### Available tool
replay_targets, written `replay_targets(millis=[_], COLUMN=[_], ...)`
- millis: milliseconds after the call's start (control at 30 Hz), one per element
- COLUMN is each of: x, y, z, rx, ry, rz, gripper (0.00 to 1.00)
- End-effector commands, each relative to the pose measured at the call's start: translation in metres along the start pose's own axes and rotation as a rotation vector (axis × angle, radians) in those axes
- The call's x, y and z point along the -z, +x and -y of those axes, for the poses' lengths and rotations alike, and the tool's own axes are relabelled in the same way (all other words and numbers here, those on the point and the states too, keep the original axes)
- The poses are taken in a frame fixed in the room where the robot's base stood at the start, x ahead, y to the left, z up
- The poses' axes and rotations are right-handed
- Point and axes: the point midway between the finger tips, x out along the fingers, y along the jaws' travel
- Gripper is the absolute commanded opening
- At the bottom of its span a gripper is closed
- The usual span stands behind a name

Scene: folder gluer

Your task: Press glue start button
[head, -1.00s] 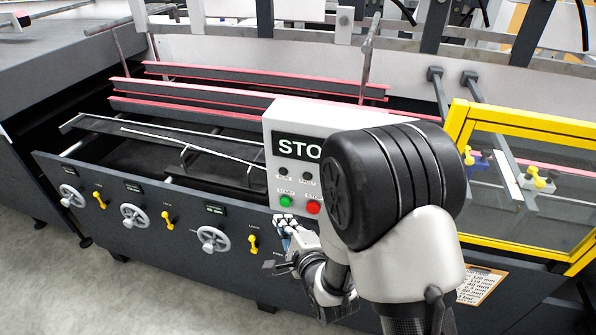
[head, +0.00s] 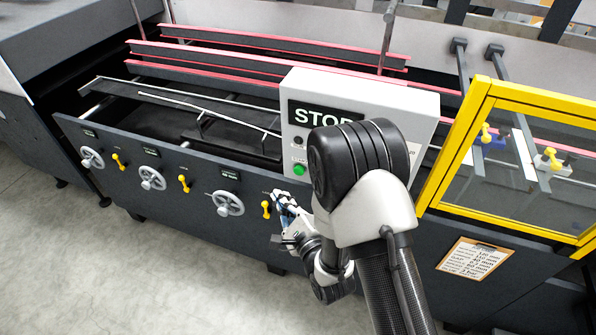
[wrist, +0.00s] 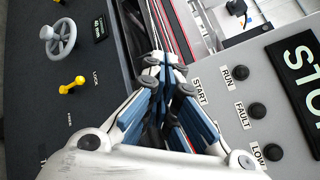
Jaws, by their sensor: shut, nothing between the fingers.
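The green start button (head: 299,169) is on the front of a pale control box (head: 408,103) with a black STOP display (head: 318,113). My gripper (head: 280,201) is just below and left of the button in the head view, apart from it in the picture. In the wrist view my gripper (wrist: 165,62) is shut and empty, fingertips together. The START label (wrist: 199,91) shows just right of the fingers there. The green button itself is hidden in that view, apparently behind the fingers. Fingertip distance to the panel is unclear.
Dark RUN (wrist: 240,73), FAULT (wrist: 256,110) and LOW (wrist: 273,152) lamps sit beside the START label. Handwheels (head: 229,203) and yellow lock levers (head: 266,209) line the machine front. A yellow-framed guard (head: 455,140) stands right. Floor in front is clear.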

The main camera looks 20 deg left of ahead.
Motion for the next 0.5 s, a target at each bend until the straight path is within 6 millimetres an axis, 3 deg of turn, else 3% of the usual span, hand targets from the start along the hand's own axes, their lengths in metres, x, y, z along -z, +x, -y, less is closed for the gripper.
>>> replay_targets(millis=[200,500], x=[0.017,0.032], y=[0.023,0.043], z=[0.019,0.031], rx=[0.004,0.001], ry=[-0.001,-0.001], rz=[-0.001,0.000], gripper=[0.00,0.00])
